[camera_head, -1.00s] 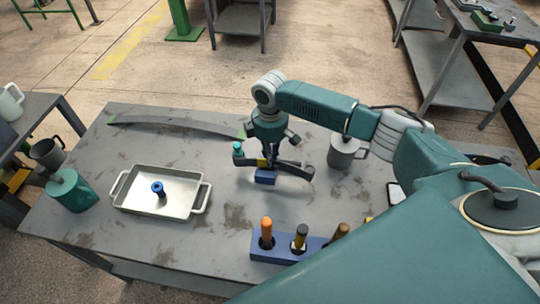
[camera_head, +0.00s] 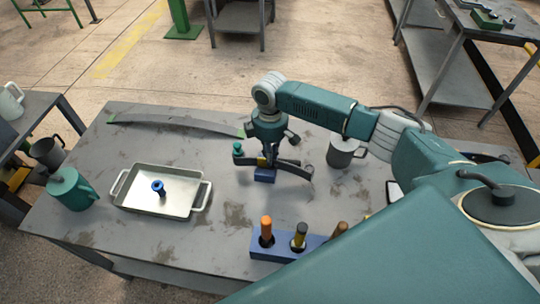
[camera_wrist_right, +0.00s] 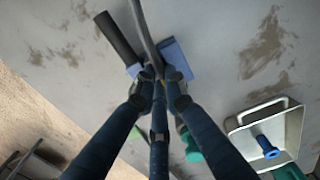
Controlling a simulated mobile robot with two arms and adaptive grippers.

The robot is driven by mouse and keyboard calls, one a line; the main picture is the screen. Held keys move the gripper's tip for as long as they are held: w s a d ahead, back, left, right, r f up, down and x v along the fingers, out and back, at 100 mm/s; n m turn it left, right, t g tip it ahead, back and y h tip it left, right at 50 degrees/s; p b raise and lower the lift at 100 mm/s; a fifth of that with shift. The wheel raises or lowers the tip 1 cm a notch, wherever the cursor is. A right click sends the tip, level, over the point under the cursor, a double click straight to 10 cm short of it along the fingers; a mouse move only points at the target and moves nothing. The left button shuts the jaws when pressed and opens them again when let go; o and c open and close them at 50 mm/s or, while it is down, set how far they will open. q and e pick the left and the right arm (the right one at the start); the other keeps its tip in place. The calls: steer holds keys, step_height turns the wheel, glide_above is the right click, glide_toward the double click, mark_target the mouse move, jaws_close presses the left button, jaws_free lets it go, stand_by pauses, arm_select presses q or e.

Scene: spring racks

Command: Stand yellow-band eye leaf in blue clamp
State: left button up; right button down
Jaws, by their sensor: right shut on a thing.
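My right gripper (camera_head: 264,158) points down over the blue clamp (camera_head: 265,175) near the middle of the table. In the right wrist view the gripper's fingers (camera_wrist_right: 156,78) close on the grey leaf (camera_wrist_right: 144,28), which is seen edge-on. The clamp's blue block (camera_wrist_right: 177,60) is right beside and below it there. The fingers hide whether the leaf's lower edge is seated in the clamp. My left gripper is out of view.
A long curved leaf with green ends (camera_head: 180,126) lies at the back. A tray (camera_head: 135,204) holding a blue-topped part is at left, with a teal jug (camera_head: 70,190). A blue rack (camera_head: 268,254) with several handles is in front; a grey mug (camera_head: 341,152) stands right.

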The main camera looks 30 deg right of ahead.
steer(key=shift+w+f+b, duration=0.1)
steer(key=shift+f+b, duration=0.2)
steer(key=shift+f, duration=1.05)
stand_by(0.9)
steer(key=c, duration=1.7)
jaws_free()
steer(key=shift+o, duration=0.2)
steer(key=shift+s+f, duration=0.15)
steer(key=shift+s, duration=0.05)
steer(key=o, duration=0.7)
steer(key=shift+o, duration=0.2)
steer(key=shift+w, duration=0.1)
step_height(320, 180, up, 6)
steer(key=p, duration=0.5)
steer(key=shift+f+p, duration=0.15)
steer(key=shift+p, duration=0.15)
steer(key=shift+r+p, duration=0.9)
steer(key=shift+r, duration=0.3)
